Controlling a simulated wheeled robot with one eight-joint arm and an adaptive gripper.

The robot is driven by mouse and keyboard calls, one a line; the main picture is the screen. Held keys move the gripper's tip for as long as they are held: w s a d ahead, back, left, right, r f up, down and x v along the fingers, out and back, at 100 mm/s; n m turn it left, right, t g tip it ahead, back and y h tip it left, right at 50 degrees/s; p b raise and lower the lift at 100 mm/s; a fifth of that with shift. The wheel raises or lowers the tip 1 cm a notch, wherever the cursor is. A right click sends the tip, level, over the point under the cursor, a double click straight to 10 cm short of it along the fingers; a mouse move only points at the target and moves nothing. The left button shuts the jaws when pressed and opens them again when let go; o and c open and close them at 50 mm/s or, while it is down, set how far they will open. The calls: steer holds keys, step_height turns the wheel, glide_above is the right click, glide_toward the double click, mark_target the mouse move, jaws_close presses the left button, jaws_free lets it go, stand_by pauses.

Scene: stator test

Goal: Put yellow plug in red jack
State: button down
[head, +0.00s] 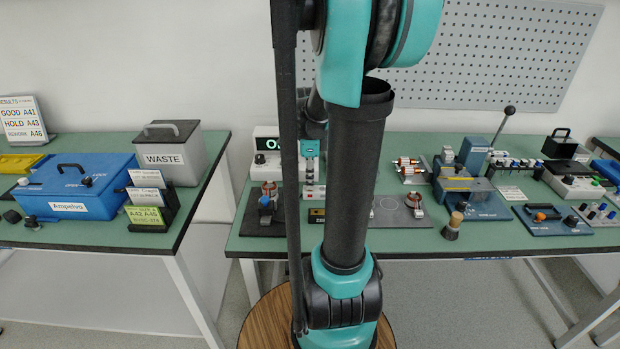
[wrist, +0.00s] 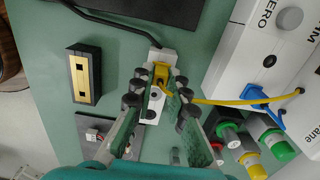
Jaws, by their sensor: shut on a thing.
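The yellow plug (wrist: 158,76) is held between the fingertips of my gripper (wrist: 158,86) in the wrist view. My gripper is shut on it, over a narrow white block (wrist: 152,112) with a dark round hole in its face. A yellow cable (wrist: 232,101) runs from the plug to the right. I cannot tell whether the plug touches the block or is in a jack. No red jack is clear in the wrist view; the plug and fingers cover part of the block. In the head view the white block (head: 313,193) is small, below my arm's end.
A white meter housing (wrist: 245,65) with a blue lead plug (wrist: 255,97) stands right of my gripper. A black block with a brass plate (wrist: 84,75) stands left.

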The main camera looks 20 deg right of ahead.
steer(key=c, duration=1.4)
jaws_free()
step_height(320, 180, up, 12)
steer(key=shift+f, duration=0.1)
